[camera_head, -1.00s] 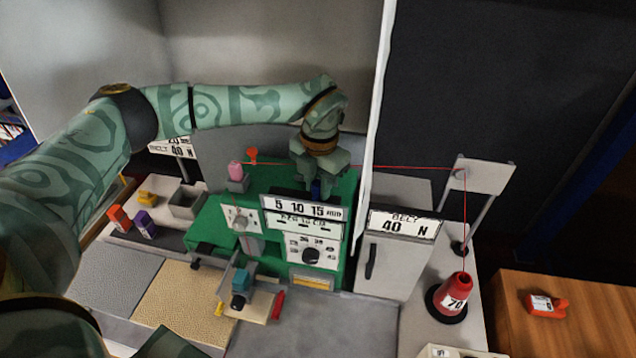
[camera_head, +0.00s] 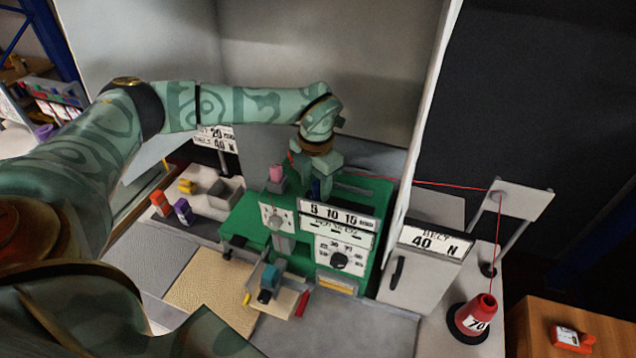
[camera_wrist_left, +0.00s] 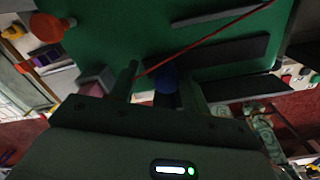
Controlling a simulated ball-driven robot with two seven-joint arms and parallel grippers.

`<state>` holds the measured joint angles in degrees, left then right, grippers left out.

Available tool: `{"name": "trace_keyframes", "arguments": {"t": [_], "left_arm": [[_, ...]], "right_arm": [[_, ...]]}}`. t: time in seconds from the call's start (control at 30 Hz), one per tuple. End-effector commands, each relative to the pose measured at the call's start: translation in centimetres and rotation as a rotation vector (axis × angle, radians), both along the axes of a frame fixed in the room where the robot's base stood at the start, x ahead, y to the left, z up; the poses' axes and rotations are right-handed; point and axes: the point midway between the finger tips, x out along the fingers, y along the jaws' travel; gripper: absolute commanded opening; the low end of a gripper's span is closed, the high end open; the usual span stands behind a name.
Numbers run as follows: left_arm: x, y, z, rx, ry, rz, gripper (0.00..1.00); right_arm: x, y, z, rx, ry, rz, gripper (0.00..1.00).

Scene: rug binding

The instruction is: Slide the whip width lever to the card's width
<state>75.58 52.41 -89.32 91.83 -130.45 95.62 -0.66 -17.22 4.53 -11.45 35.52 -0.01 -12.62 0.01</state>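The green whipping machine (camera_head: 248,217) stands in the middle of the head view. Its white scale (camera_head: 340,214) reads about 5, 10, 15. A small blue lever knob (camera_head: 316,188) shows behind the scale, above its left end near the 5. My left gripper (camera_head: 318,182) is down over the knob. In the left wrist view, the blue knob (camera_wrist_left: 166,80) lies between the two spread fingers (camera_wrist_left: 160,90), with gaps visible. A white card (camera_head: 215,137) stands behind my left arm, partly covered; its lines look like 20 mm and 40 N. My right gripper is not in view.
A red thread (camera_head: 430,185) runs from the machine to a grey stand (camera_head: 522,205) and down to a red cone (camera_head: 475,315). A pink piece (camera_head: 277,173) is close left of the gripper. A cabinet labelled BELT 40 N (camera_head: 432,242) stands right.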

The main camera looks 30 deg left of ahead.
Motion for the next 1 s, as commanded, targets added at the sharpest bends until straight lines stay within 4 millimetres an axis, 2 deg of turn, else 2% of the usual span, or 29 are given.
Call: {"name": "trace_keyframes", "arguments": {"t": [0.23, 0.37, 0.8, 1.0], "left_arm": [[0.0, -0.1, 0.2, -0.002, 0.0, -0.002, 0.47], [0.0, -0.2, 1.8, -0.002, -0.001, -0.002, 0.47], [-0.1, -0.3, 13.1, -0.002, -0.003, 0.0, 0.47], [-0.2, -0.3, 15.7, -0.001, -0.001, 0.0, 0.47]], "right_arm": [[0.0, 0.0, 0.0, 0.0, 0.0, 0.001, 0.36], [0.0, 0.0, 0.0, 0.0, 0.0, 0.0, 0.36], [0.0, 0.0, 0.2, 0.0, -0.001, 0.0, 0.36], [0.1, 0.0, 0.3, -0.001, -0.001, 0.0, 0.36]]}}
